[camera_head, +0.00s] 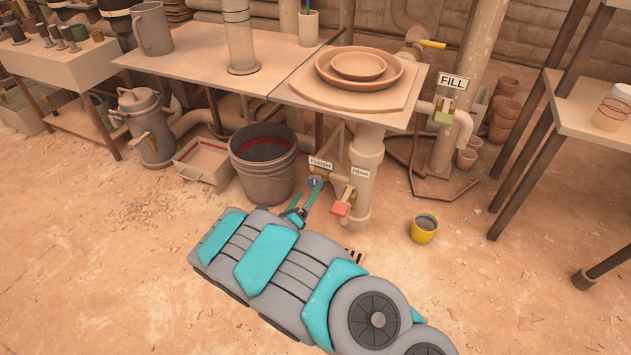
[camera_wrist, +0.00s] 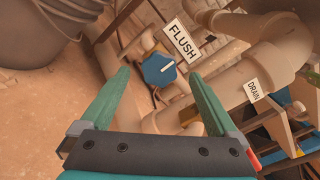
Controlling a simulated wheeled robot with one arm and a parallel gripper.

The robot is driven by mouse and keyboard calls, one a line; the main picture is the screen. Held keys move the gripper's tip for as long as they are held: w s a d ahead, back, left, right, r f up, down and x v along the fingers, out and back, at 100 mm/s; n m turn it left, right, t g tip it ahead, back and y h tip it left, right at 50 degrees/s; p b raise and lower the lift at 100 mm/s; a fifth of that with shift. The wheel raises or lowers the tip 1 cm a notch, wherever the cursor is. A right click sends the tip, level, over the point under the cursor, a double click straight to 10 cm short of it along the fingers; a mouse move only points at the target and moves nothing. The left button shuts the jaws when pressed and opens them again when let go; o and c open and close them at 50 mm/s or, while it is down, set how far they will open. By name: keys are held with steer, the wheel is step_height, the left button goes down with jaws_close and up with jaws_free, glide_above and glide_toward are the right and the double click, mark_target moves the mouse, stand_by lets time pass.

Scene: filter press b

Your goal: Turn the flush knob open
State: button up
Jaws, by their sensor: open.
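The flush knob (camera_wrist: 159,70) is a blue faceted knob with a white pointer line, on a pipe under the FLUSH label (camera_wrist: 181,41) in the wrist view. In the head view the knob (camera_head: 315,183) shows small below the FLUSH sign (camera_head: 320,163), partly behind my fingers. My gripper (camera_wrist: 160,80) is open, with one green finger on each side of the knob in the picture. It is empty. I cannot tell how far the fingertips are from the knob. The pointer line lies slanted, rising to the right.
The DRAIN valve's red handle (camera_head: 341,208) and DRAIN label (camera_wrist: 252,90) are close on the right. A dark bucket (camera_head: 263,165) stands to the left. A yellow cup (camera_head: 424,229) is on the floor at right. The table (camera_head: 285,88) overhangs the pipes.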

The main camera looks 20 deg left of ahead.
mark_target(313, 184)
steer(key=shift+w+d, duration=0.15)
steer(key=shift+w, duration=1.15)
steer(key=shift+w+d, duration=0.1)
steer(key=shift+w, duration=1.2)
steer(key=c, duration=1.4)
